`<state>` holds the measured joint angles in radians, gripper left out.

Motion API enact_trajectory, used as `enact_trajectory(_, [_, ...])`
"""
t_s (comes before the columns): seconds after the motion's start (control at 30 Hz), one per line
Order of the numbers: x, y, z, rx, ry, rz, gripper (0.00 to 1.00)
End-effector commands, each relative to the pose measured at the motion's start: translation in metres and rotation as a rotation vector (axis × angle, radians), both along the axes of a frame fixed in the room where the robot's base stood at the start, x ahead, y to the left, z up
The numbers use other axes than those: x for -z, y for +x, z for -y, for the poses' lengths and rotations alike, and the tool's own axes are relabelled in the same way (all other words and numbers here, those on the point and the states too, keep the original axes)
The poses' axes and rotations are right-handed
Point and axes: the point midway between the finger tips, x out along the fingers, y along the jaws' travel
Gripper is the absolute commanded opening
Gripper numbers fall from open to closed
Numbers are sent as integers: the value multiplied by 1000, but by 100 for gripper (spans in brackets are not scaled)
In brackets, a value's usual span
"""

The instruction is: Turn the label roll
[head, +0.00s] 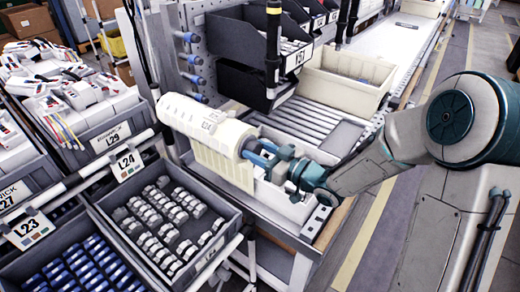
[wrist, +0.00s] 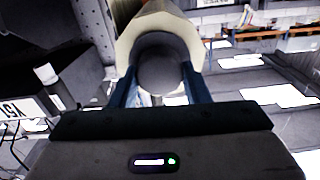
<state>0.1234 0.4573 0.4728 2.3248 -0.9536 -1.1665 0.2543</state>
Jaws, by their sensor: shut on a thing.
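The label roll (head: 200,122) is a cream-white cylinder lying on its side at the middle of the head view, with a strip of labels hanging below it. My gripper (head: 257,154) reaches in from the right, and its blue fingers are shut on the roll's near end. In the wrist view, the label roll (wrist: 162,18) runs away from me, and its round grey end sits between the two blue fingers of my gripper (wrist: 160,82). The fingers' exact contact on the far side is hidden.
A grey bin of small grey parts (head: 226,205) stands below left of the roll. Black bins (head: 240,82) sit above it, and a beige tray (head: 345,80) lies behind. A pegboard post with blue pegs (head: 196,62) stands close by. The aisle floor (head: 375,215) is clear at right.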

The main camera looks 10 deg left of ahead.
Motion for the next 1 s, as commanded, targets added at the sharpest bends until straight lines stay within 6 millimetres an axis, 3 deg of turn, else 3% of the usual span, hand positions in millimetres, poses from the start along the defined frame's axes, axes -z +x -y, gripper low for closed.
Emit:
enact_trajectory(0.8, [4, -2, 0, -4, 17, -63, 19])
enact_trajectory(0.83, [4, -2, 0, -4, 17, -63, 50])
enact_trajectory(0.87, [4, -2, 0, -3, 17, -62, 59])
enact_trajectory(0.9, [3, -2, 0, -3, 17, -62, 64])
enact_trajectory(1.0, [3, -1, 0, -1, 20, -60, 64])
